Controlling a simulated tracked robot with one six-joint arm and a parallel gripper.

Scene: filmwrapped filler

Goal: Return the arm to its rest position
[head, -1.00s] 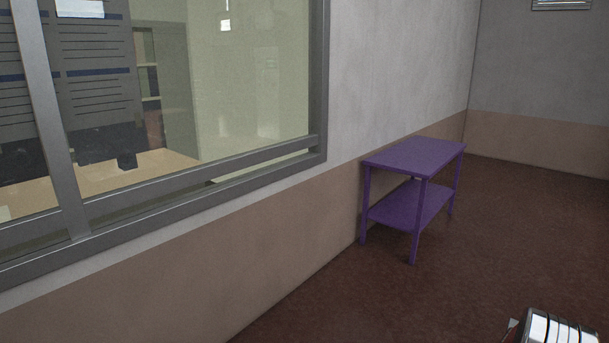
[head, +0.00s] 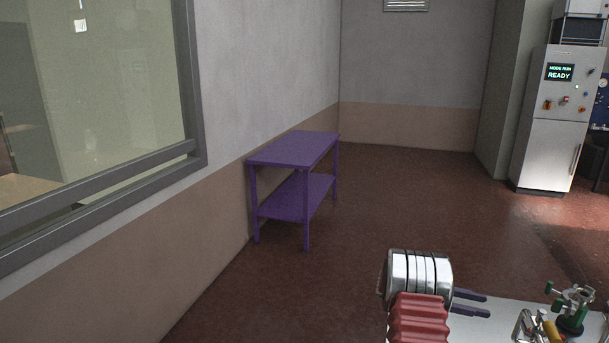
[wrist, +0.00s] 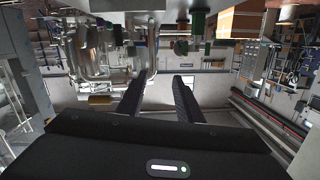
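My arm shows at the bottom right of the head view, with silver rings and a red ribbed sleeve. My gripper (head: 487,305) has two dark fingers pointing right, with a gap between them. In the wrist view the two dark fingers of my gripper (wrist: 160,80) stand apart with nothing visible between them. The wrist picture looks upside down.
A grey cabinet (head: 552,125) reading "READY" stands at the right. A grey surface (head: 480,328) near my arm bears a green fitting (head: 572,312). Brown floor between is clear.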

